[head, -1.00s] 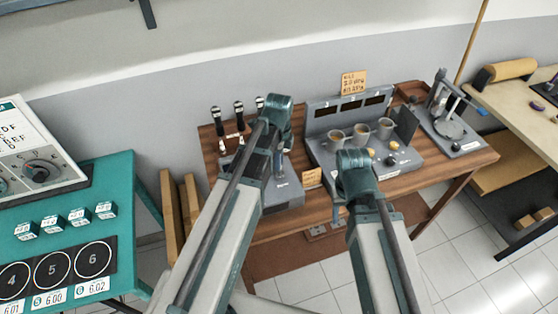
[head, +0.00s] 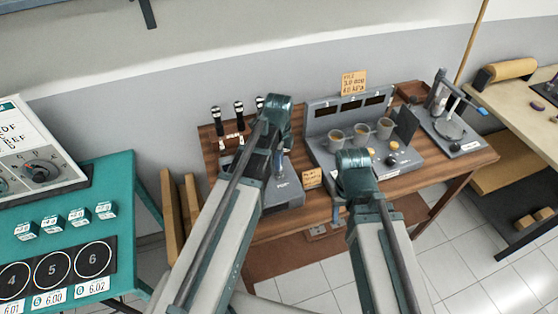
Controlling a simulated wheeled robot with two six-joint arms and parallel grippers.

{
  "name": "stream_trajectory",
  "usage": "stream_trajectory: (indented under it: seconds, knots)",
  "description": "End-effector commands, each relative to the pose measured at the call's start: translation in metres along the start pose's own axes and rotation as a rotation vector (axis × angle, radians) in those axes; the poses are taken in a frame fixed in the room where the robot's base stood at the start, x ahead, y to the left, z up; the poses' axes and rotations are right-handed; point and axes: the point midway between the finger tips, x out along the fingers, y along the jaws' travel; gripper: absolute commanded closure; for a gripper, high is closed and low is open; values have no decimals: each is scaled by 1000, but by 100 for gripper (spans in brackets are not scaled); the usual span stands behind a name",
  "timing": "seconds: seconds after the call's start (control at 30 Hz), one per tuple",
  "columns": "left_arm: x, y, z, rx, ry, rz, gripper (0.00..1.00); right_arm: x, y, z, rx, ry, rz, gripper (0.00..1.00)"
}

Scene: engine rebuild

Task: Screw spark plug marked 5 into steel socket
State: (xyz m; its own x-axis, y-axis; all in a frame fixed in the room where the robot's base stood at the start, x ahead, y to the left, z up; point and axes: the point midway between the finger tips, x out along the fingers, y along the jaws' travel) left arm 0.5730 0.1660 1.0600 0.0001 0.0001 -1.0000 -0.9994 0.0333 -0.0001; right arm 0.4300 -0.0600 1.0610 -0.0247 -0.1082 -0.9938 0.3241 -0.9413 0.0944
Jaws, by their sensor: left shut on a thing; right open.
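My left gripper (head: 277,172) points down over the grey block (head: 287,193) on the left of the wooden bench. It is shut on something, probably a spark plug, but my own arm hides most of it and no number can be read. The steel socket cannot be made out. Several black-and-white upright pieces (head: 216,121) stand in a row behind the block; I cannot tell whether they are spark plugs. My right gripper (head: 337,212) is open and hangs by the bench's front edge, partly behind my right wrist.
The wooden bench (head: 440,167) holds a grey stand with three cups (head: 336,138) and a grey clamp device (head: 452,130). A teal table (head: 125,175) with numbered circles is at the left. A cream table (head: 530,110) is at the right.

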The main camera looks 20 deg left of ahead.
Motion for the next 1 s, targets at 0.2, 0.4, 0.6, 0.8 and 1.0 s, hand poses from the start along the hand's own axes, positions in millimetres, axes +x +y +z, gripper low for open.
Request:
stream_trajectory:
  seconds: [0.2, 0.4, 0.6, 0.8, 1.0]
  knots:
    - [0, 0, 0, 37, 0, 0, 100, 0, 0, 0, 0, 0, 0, 50]
    - [0, 0, 0, 280, 0, 0, 100, 0, 0, 0, 0, 0, 0, 50]
    - [0, -1, 0, 416, 0, 0, 100, 0, 0, 0, 0, 0, 0, 50]
    - [0, -1, 0, 461, 0, 0, 100, 0, 0, 0, 0, 0, 0, 50]
    - [0, -1, 0, 700, 0, 0, 100, 0, 0, 0, 0, 0, 0, 50]
